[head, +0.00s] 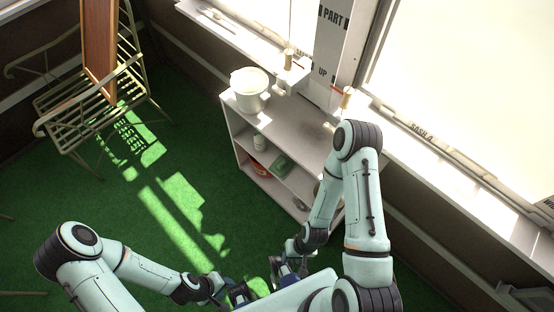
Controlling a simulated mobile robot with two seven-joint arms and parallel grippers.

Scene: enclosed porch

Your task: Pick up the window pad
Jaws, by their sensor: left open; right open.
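I cannot tell for sure which item is the window pad. A small flat green item (282,165) lies on the middle shelf of the white shelf unit (238,140); it may be the pad. My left gripper (236,292) is open at the bottom of the head view, over the green floor. My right gripper (281,270) is open just right of it, in front of and below the shelf unit. Both grippers look empty and are apart from the green item. My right arm hides the right part of the unit.
A white bucket (250,90) stands on top of the unit, near a white block (291,78). A white bottle (260,142) and a red-orange item (259,168) are on the shelves. A metal chair (95,100) holding a brown board stands upper left. Green floor (140,215) between is clear.

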